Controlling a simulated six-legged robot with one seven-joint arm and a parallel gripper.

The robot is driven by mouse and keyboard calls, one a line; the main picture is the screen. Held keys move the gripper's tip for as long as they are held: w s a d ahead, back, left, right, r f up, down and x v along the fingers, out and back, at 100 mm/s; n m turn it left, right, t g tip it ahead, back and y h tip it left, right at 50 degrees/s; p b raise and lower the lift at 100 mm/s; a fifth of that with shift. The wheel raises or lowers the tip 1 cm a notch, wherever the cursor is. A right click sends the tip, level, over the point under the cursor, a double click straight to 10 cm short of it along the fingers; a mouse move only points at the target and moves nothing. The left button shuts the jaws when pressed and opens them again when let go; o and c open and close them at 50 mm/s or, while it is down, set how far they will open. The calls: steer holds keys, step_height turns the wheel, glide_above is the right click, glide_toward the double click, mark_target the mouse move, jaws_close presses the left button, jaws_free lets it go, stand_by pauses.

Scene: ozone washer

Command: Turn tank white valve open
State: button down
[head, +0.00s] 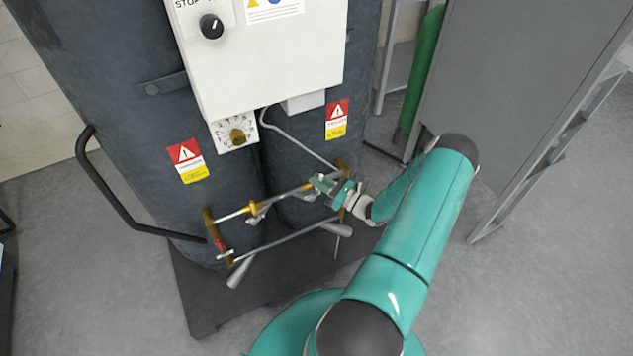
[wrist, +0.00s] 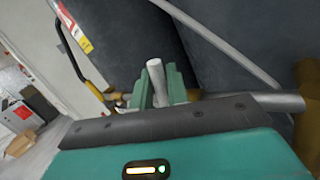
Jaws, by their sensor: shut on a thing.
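The white valve handle (wrist: 157,80) is a pale, rounded lever. In the wrist view it stands between the two green fingers of my gripper (wrist: 161,88), which are shut on it. In the head view my gripper (head: 325,186) is at the right end of the upper pipe, in front of the dark tanks, and mostly hides this handle. The valve's exact angle is hard to tell.
Two dark tanks (head: 90,60) stand on a dark base (head: 200,300). A white control box (head: 262,65) hangs above the pipes. A black curved handrail (head: 110,195) is at left. A grey panel (head: 505,80) stands at right. The floor at lower right is clear.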

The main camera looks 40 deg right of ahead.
steer(key=d+f+m+t+h, duration=0.1)
steer(key=m+h, duration=0.1)
steer(key=m, duration=0.2)
steer(key=d+f+m+t+h, duration=0.1)
steer(key=m+t+h, duration=0.1)
steer(key=m, duration=0.3)
steer(key=s+d+f+m+t+h, duration=0.1)
steer(key=m+t+h, duration=0.1)
steer(key=m, duration=0.2)
steer(key=shift+s+d+f, duration=0.1)
steer(key=shift+d+f, duration=0.1)
steer(key=shift+d, duration=0.1)
steer(key=shift+m, duration=0.4)
steer(key=c, duration=1.4)
jaws_free()
